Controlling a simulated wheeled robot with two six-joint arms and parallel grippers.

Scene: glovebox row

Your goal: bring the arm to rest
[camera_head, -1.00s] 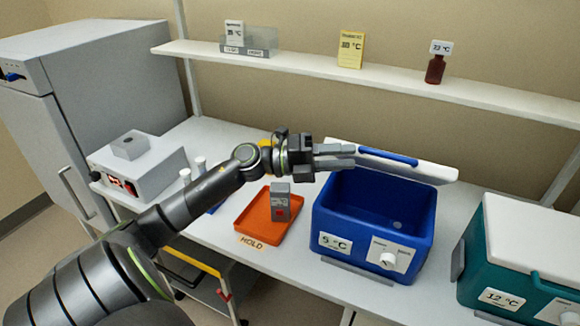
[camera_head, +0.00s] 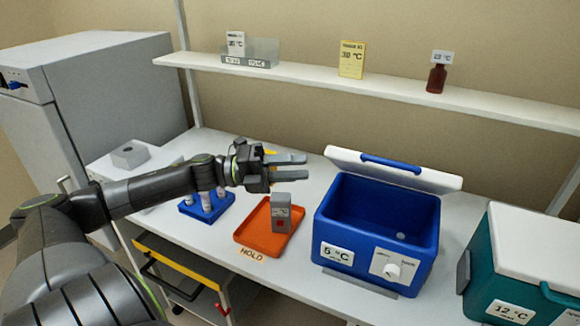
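My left arm comes in from the left, and its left gripper (camera_head: 297,166) hangs over the bench, above and behind the orange tray. Its two grey fingers point right, with a narrow gap between them and nothing seen in it. The blue cool box (camera_head: 375,225), labelled 5 °C, stands to the right of the gripper, apart from it. My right gripper is not in view.
The orange HOLD tray (camera_head: 247,238) carries a grey device (camera_head: 281,212). A blue rack (camera_head: 191,211) with tubes sits under my forearm. A teal box (camera_head: 480,266) stands at right, lid shut. A shelf (camera_head: 320,82) runs behind, holding a brown bottle (camera_head: 436,78). A grey cabinet (camera_head: 110,90) is at left.

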